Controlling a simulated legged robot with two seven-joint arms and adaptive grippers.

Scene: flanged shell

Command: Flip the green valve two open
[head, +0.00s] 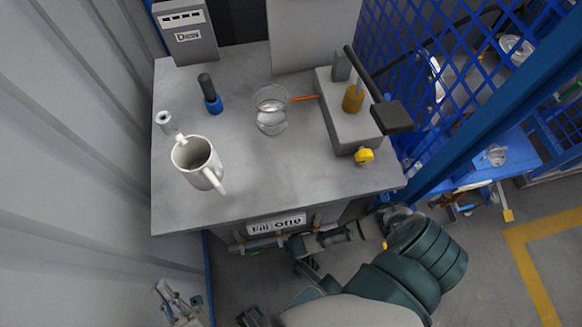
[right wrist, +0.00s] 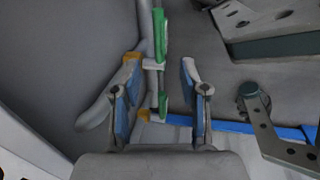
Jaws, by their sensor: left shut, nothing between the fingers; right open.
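In the right wrist view, a green valve handle (right wrist: 160,35) stands along a grey pipe (right wrist: 150,85) beyond my right fingertips. A second green piece (right wrist: 163,103) shows lower down, between the fingers. I cannot tell which one is valve two. My right gripper (right wrist: 160,75) is open, with blue-padded fingers on either side of the pipe line, and no clear grip on it. In the head view the right gripper is small and partly hidden near the pipe below the table front.
The grey table (head: 250,185) carries a white mug (head: 197,163), a glass vessel (head: 270,110), a blue-based black handle (head: 210,95) and a grey box (head: 350,125). A "Fill one" label (head: 277,225) is on its front. Blue mesh fencing (head: 430,70) stands to the right.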

